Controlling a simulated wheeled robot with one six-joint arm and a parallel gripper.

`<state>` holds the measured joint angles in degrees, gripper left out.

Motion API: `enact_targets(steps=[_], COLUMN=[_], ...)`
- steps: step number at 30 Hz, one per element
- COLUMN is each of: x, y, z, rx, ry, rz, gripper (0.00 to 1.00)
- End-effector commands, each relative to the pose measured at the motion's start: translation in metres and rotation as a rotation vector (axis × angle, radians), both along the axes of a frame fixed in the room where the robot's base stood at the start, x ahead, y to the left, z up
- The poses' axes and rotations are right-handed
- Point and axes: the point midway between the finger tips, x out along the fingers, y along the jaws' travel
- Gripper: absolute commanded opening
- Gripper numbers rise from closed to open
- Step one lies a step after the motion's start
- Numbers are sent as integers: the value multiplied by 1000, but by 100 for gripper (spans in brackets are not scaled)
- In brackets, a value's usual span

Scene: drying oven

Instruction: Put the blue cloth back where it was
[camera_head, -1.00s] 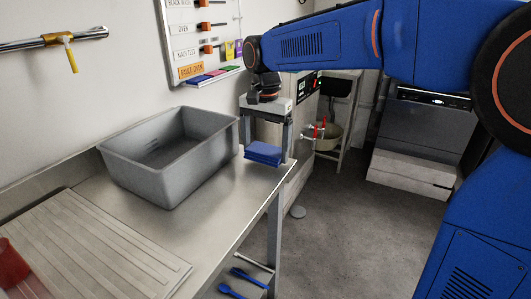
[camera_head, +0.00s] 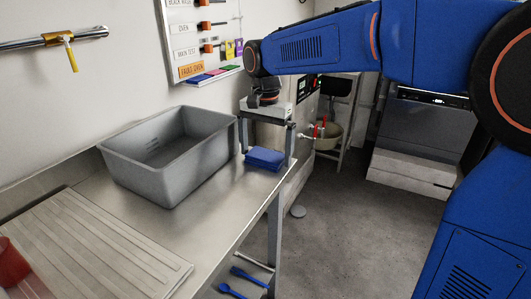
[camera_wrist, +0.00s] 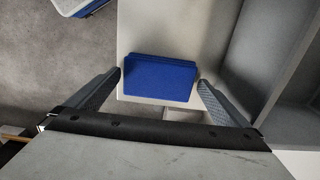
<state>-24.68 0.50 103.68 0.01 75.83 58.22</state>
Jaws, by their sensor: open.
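The blue cloth (camera_head: 264,158) lies folded on the far right corner of the metal counter, in the head view. It also shows in the wrist view (camera_wrist: 160,78) as a blue rectangle on the pale counter top. My gripper (camera_head: 266,154) points down over the cloth, with one finger on each side of it. In the wrist view my gripper (camera_wrist: 159,80) is open, with a gap between each fingertip and the cloth. Nothing is held.
A grey bin (camera_head: 170,160) stands on the counter (camera_head: 215,210) left of the cloth; its wall is close to my gripper in the wrist view. A ribbed board (camera_head: 95,245) lies nearer. Colored cloths (camera_head: 211,76) sit on the wall board's ledge. Open floor lies right.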

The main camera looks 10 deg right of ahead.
Motion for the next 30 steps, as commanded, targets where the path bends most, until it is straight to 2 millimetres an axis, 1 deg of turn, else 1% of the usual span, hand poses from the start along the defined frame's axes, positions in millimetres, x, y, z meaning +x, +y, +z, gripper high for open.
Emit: enact_targets(steps=[12,15,18,21,24,30], x=[1,1,1,0,0,-2], y=[0,0,0,0,0,-3], z=[77,92,103,110,114,114], rx=[1,1,1,1,0,1], ry=[-3,-3,-2,-1,0,-3], rz=[0,0,0,0,0,3], gripper=[100,100,100,100,100,100])
